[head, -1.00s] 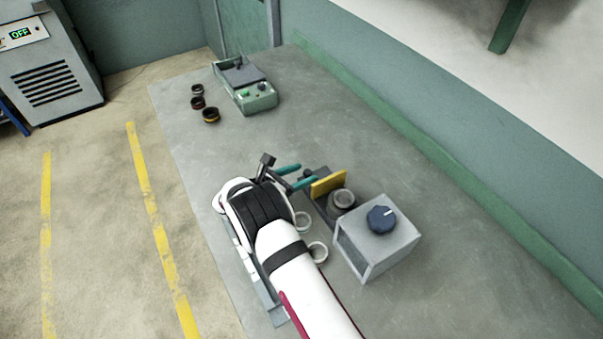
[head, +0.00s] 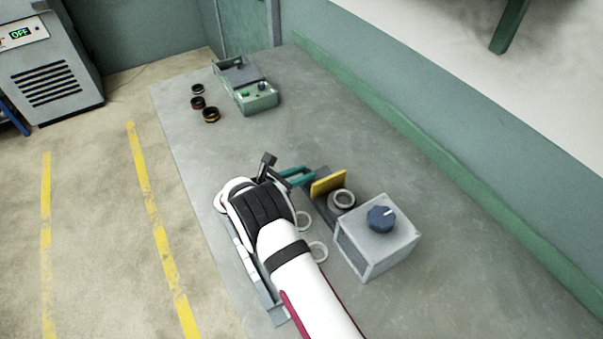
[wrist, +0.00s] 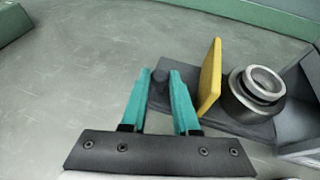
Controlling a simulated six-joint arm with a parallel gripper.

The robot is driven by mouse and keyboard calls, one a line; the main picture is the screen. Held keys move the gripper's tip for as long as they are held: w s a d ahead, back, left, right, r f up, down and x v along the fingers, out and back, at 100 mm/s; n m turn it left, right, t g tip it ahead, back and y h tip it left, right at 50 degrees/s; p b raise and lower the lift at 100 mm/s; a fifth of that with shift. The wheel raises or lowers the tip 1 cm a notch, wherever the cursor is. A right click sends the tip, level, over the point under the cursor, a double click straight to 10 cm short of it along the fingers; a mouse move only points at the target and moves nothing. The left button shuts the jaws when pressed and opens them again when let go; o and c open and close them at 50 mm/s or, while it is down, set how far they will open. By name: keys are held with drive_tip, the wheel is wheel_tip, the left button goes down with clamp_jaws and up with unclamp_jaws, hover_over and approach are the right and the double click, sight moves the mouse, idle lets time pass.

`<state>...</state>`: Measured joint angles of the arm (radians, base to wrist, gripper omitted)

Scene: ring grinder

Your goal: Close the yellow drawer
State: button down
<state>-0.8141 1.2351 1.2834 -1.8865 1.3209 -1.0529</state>
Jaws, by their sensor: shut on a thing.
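The yellow drawer front (head: 328,183) stands upright on a dark sliding base that extends out from the grey box (head: 378,240); it also shows in the wrist view (wrist: 210,78). Behind the yellow plate a dark round holder carries a metal ring (head: 343,197). The drawer stands open, with holder and ring outside the box. My gripper (head: 309,175) has its teal fingers shut on a dark upright handle (wrist: 159,84) in front of the yellow plate. The right finger is close beside the plate; the handle's lower part is partly hidden.
Two pale rings lie near my arm, one at its side (head: 318,251) and one partly hidden (head: 303,221). Several dark rings (head: 211,115) sit at the far left beside a green-grey device (head: 248,92). The middle of the table is clear. A blue knob (head: 381,219) tops the box.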

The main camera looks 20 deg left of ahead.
sight(331, 207)
idle(0.9)
drive_tip(key=s+d, duration=0.8)
drive_tip(key=shift+s+d, duration=0.35)
drive_tip(key=shift+s, duration=0.05)
drive_tip(key=c, duration=0.7)
unclamp_jaws()
drive_tip(key=shift+o, duration=0.2)
drive_tip(key=shift+s+a+r, duration=0.1)
drive_tip(key=shift+a, duration=0.05)
drive_tip(key=v, duration=1.5)
drive_tip(key=shift+r, duration=0.15)
